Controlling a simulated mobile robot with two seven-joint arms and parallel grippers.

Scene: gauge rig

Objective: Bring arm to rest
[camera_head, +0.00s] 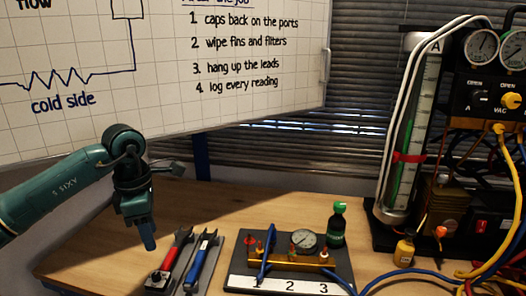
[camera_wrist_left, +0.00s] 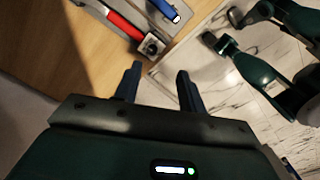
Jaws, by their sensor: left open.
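My left arm (camera_head: 60,202) comes in from the left in the head view, with its teal links bent down at the wrist. My left gripper (camera_head: 147,245) points downward above the left part of the wooden table, apart from the tools. In the left wrist view its two dark fingers (camera_wrist_left: 159,70) stand apart with nothing between them. In that view teal and black arm parts of mine (camera_wrist_left: 262,65) show at the right over a marble-patterned floor. Whether the right gripper's jaws are open cannot be made out. The head view does not show the right arm.
A red-handled tool (camera_head: 170,262) and a blue-handled tool (camera_head: 201,262) lie right of my left gripper. A gauge manifold (camera_head: 285,260) and green bottle (camera_head: 337,225) are mid-table. A hose-covered rig (camera_head: 440,215) fills the right. A whiteboard (camera_head: 160,85) hangs behind.

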